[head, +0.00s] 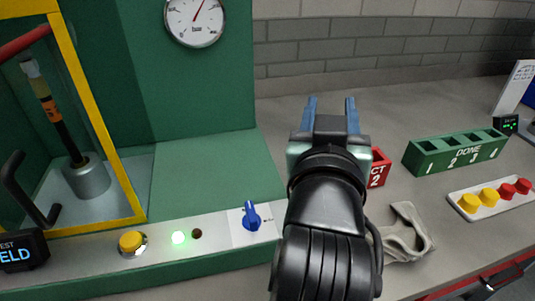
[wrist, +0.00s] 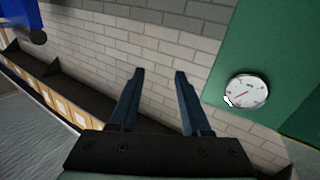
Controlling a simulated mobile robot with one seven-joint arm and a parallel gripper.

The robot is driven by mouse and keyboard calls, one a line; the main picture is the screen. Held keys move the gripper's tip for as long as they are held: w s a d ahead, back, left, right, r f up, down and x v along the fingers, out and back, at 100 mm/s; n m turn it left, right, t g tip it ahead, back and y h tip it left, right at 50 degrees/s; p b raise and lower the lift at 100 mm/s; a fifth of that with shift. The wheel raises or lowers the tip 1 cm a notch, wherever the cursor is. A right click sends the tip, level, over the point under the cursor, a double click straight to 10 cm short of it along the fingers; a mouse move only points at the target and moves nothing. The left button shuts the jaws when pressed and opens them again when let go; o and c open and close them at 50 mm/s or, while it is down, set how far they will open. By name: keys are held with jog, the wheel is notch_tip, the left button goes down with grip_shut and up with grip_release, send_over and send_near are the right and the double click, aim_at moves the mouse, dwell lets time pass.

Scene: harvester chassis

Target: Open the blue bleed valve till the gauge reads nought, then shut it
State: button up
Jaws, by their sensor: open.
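The blue bleed valve (head: 251,216) is a small knob on a white plate on the green machine's front ledge, its handle pointing roughly up in the head view. The round white gauge (head: 195,20) is on the green panel above, its top cut off; its red needle points up and slightly right, away from the nought at lower left. The gauge also shows in the wrist view (wrist: 246,91), too small to read. My gripper (head: 331,103) is open and empty, raised to the right of the valve, with its fingers (wrist: 158,74) pointing away from the valve.
A yellow-framed guard (head: 97,120) stands left.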

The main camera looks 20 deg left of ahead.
jog(key=a+n+g+p, duration=0.1)
jog(key=a+g+p, duration=0.25)
jog(key=p, duration=0.45)
jog(key=n+g+p, duration=0.3)
jog(key=g+p, duration=0.8)
jog(key=p, duration=1.1)
send_near(251, 211)
jog(key=shift+t, duration=0.25)
jog(key=p+x, duration=0.1)
jog(key=x, duration=0.7)
jog(key=shift+s+f+p, duration=0.1)
jog(key=shift+f+p, duration=0.25)
grip_shut()
